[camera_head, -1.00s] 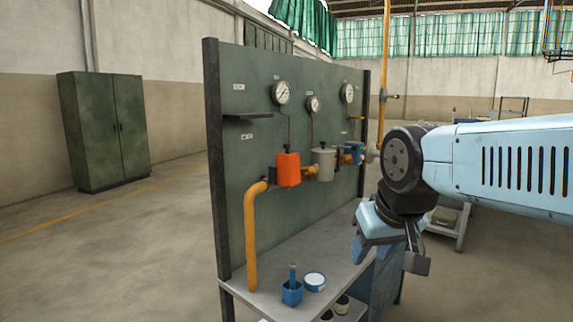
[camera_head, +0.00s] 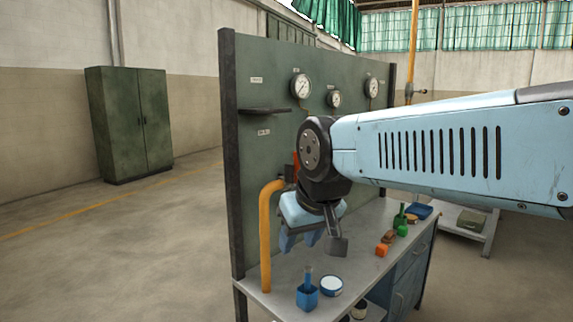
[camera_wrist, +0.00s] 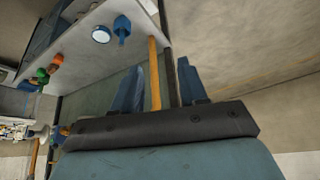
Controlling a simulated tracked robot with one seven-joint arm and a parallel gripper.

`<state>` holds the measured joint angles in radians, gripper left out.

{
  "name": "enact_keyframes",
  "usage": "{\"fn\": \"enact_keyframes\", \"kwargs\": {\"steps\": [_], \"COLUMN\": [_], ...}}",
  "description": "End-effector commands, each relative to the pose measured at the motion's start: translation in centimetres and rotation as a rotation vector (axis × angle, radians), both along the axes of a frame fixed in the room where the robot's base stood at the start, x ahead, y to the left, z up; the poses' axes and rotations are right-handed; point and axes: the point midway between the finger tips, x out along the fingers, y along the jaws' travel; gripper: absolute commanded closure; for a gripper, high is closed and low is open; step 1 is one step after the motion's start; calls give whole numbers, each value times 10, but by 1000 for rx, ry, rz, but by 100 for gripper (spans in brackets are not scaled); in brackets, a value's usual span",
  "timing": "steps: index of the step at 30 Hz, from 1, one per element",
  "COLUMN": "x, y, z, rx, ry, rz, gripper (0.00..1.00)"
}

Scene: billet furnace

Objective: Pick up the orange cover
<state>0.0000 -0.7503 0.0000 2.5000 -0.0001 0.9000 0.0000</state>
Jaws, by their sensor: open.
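The orange cover (camera_head: 296,166) sits on the pipe line of the green panel. Only a thin orange-red sliver of it shows, as my arm's wrist hides the rest. My gripper (camera_head: 299,241) hangs in front of the panel, fingers pointing down, to the right of the yellow pipe's vertical run. It is open and I see nothing held. In the wrist view, the two blue fingers (camera_wrist: 158,85) stand apart. The yellow pipe (camera_wrist: 154,75) shows between them in the picture. I cannot make out the cover there.
Open floor lies to the left.

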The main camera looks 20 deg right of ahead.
Motion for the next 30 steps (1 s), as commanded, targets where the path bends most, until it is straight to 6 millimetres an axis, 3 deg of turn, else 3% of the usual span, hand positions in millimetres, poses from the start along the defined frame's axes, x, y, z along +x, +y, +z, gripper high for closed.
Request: {"fn": "enact_keyframes", "kwargs": {"steps": [4, 8, 11, 14, 19, 24, 30], "x": [0, 5, 22, 53, 114, 165, 210], "y": [0, -4, -10, -32, -88, -137, -180], "z": [0, 2, 7, 18, 48, 78, 102], "rx": [0, -7, -33, -83, -187, -261, -285], "ry": [0, -12, -61, -155, -373, -582, -792], "rz": [0, -13, -57, -123, -215, -230, -160], "gripper": [57, 45, 35, 26, 10, 8, 8]}}
